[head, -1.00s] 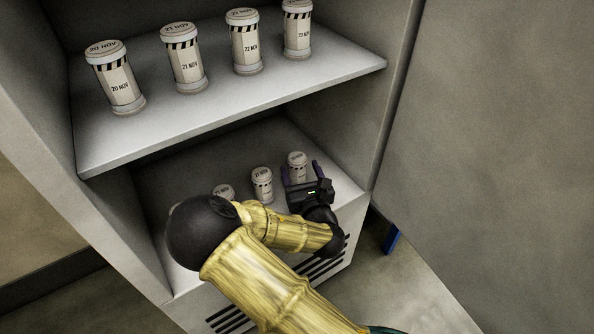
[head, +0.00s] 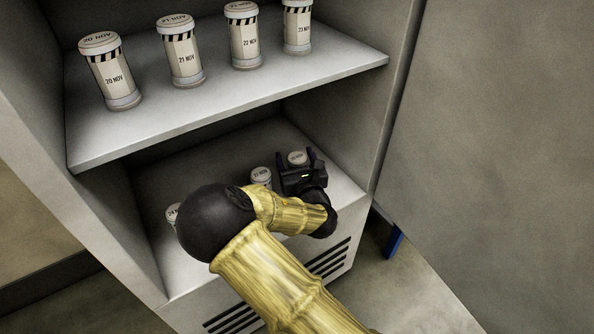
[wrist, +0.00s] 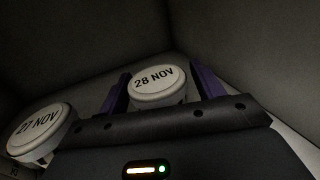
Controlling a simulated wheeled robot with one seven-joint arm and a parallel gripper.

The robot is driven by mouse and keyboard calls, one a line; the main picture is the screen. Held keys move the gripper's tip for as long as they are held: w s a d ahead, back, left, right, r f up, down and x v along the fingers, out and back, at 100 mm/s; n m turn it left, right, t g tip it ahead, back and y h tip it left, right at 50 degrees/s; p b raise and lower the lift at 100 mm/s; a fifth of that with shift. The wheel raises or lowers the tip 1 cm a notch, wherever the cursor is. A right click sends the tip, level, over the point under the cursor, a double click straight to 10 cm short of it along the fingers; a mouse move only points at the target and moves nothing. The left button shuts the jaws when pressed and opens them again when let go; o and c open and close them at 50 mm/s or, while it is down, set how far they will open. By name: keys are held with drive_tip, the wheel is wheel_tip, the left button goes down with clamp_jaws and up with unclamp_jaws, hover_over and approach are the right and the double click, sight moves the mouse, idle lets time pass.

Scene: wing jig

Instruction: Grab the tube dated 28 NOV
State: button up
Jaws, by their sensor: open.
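The tube dated 28 NOV (wrist: 156,84) has a white cap with black lettering. In the wrist view it stands between the two purple fingers of my gripper (wrist: 160,88), which is open. In the head view the tube's cap (head: 298,157) shows at the right of the lower shelf, with my gripper (head: 295,158) in front of and around it. The tube's body is mostly hidden by my gripper. I cannot tell whether the fingers touch it.
The 27 NOV tube (wrist: 38,132) stands just left of my gripper, also in the head view (head: 261,176). Another tube (head: 172,214) is partly hidden behind my arm. The upper shelf (head: 215,110) holds several dated tubes above. The cabinet's side wall is close on the right.

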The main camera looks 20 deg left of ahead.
drive_tip(key=c, duration=1.1)
drive_tip(key=shift+r, duration=0.1)
wheel_tip(320, 180, up, 10)
drive_tip(key=p, duration=0.5)
